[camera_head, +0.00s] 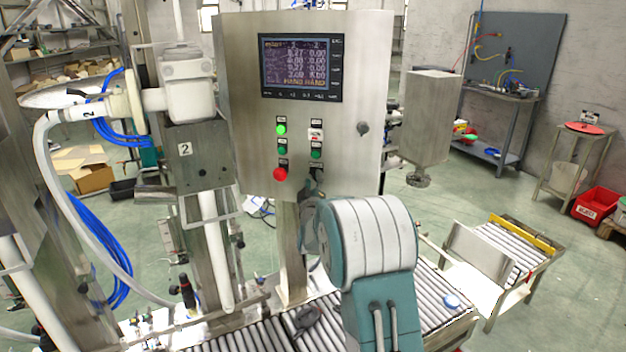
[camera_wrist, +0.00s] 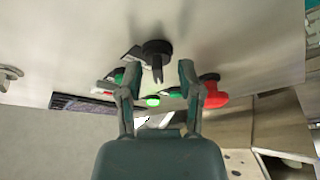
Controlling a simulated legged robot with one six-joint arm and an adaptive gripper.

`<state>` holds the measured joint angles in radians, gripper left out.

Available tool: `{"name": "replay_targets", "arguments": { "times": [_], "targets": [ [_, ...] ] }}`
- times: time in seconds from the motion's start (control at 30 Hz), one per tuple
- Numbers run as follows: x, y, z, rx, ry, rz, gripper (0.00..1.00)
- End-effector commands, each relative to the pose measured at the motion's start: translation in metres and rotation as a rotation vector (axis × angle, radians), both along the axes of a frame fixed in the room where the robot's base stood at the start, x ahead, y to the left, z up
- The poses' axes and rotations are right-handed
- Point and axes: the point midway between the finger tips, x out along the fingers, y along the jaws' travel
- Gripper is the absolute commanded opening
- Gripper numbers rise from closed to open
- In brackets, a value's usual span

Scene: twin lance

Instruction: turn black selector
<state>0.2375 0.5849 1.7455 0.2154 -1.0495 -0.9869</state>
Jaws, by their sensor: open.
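The black selector (camera_wrist: 157,56) stands out from the steel panel in the wrist view, a round base with a narrow handle. In the head view the black selector (camera_head: 317,172) is at the panel's lower part, partly covered by my gripper. My gripper (camera_wrist: 159,72) is open, with one finger on each side of the selector's handle and visible gaps between. Contact with the panel cannot be told. In the head view my gripper (camera_head: 313,187) is just below the selector, mostly hidden by my arm.
The steel control cabinet (camera_head: 231,85) carries a screen (camera_head: 300,68). A red button (camera_head: 279,174) and green buttons (camera_head: 281,129) sit close by the selector; the red button (camera_wrist: 213,90) is beside my finger in the wrist view. A roller conveyor (camera_head: 440,300) runs below.

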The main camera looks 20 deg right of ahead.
Motion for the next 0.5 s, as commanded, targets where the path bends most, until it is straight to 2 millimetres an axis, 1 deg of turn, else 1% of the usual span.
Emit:
{"name": "replay_targets", "arguments": {
  "times": [0.1,0.37,0.4,0.47,0.5],
  "targets": [
    [0.0054,-0.0027,0.0013,0.000,0.000,0.000,0.47],
    [0.0063,-0.0031,0.0017,0.001,0.001,0.000,0.47],
    [0.0062,-0.0031,0.0017,0.000,0.001,-0.001,0.29],
    [0.0062,-0.0030,0.0018,0.000,0.000,0.000,0.03],
    [0.0063,-0.0029,0.0016,0.000,0.001,0.001,0.00]
  ]
}}
